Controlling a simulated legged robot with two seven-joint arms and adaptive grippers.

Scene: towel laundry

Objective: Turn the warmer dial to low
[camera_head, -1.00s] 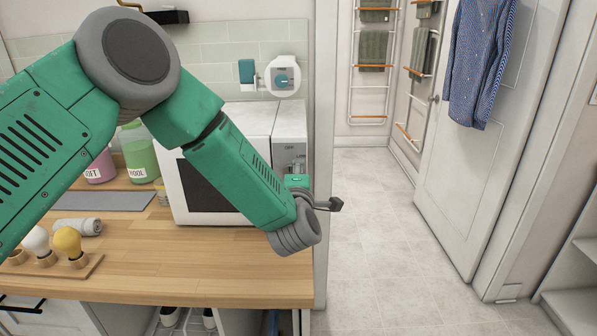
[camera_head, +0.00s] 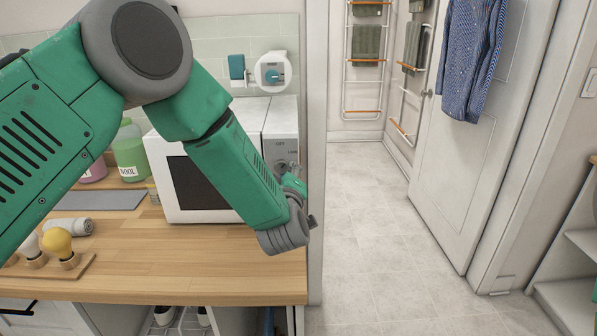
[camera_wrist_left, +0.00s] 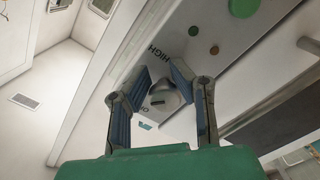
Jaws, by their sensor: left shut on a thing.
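The warmer (camera_head: 283,120) is a white box with a dark window, standing on the wooden counter. Its control panel is on the right side of its front. My left gripper (camera_head: 290,176) is at this panel, partly hidden by my own wrist. In the left wrist view the gripper (camera_wrist_left: 158,74) has its fingers on either side of the silver dial (camera_wrist_left: 166,98) and is shut on it. The word HIGH is printed beside the dial; another label on the panel is partly covered. The dial's exact setting is hard to read. My right gripper is out of view.
Green and brown round spots (camera_wrist_left: 245,8) sit on the panel. The floor (camera_head: 370,230) to the right is clear.

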